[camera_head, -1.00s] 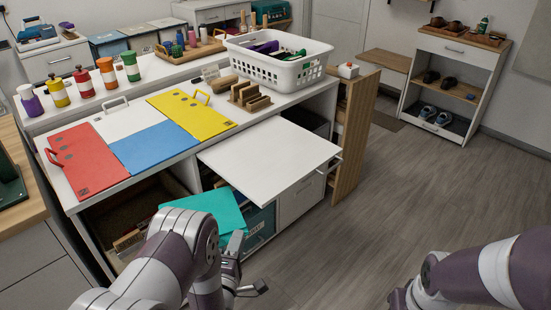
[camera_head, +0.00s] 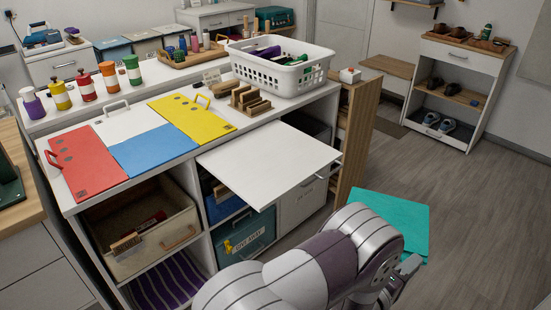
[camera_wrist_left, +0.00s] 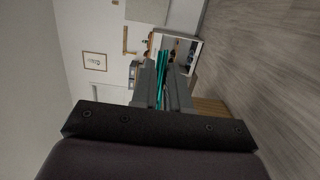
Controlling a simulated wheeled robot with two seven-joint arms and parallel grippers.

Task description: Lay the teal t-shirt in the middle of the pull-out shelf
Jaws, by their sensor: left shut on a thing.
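The teal t-shirt (camera_head: 397,222) is a flat folded slab in the head view, right of the pull-out shelf and in front of the cabinet, held out above the floor. My left gripper (camera_head: 408,268) is at its near edge, partly hidden behind my left arm. In the left wrist view the t-shirt (camera_wrist_left: 162,75) shows edge-on between the fingers of my left gripper (camera_wrist_left: 163,88), which are shut on it. The white pull-out shelf (camera_head: 270,163) sticks out from the cabinet and its top is bare. My right gripper is not in view.
A white basket (camera_head: 277,72) and a wooden rack (camera_head: 247,100) stand on the counter behind the shelf. Red (camera_head: 85,160), blue (camera_head: 152,148) and yellow (camera_head: 192,116) panels lie left of it. A wooden side panel (camera_head: 357,135) stands right of the shelf. The floor at right is clear.

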